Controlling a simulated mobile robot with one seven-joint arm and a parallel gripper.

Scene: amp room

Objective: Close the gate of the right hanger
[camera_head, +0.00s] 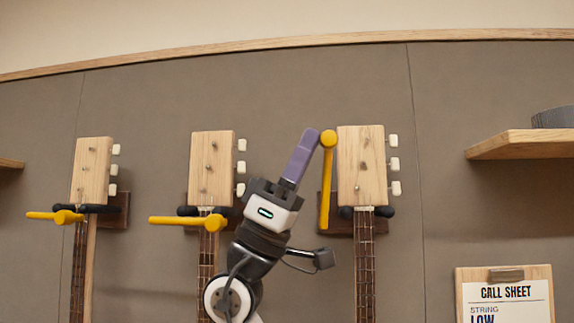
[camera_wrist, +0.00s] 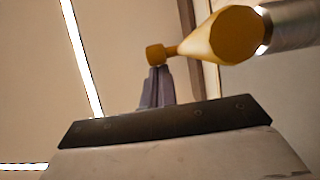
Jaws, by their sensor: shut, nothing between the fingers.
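The right hanger (camera_head: 336,227) is behind the neck of the rightmost guitar (camera_head: 361,172). Its yellow gate (camera_head: 325,185) stands upright left of the headstock, round knob at the top, rather than across the neck. My gripper (camera_head: 317,136) is shut and empty, its purple fingers slanting up to the left side of the knob. They touch it or nearly so; I cannot tell which. In the wrist view the shut fingertips (camera_wrist: 157,74) are just below the small end of a yellow part (camera_wrist: 230,37), likely this gate. The gate's lower end is small and its pivot is unclear.
The middle guitar (camera_head: 211,160) and left guitar (camera_head: 91,170) have yellow gates (camera_head: 180,220) (camera_head: 45,216) lying level at their necks. A wooden shelf (camera_head: 520,143) and a call sheet clipboard (camera_head: 504,292) are at right. Wall between the right guitar and shelf is clear.

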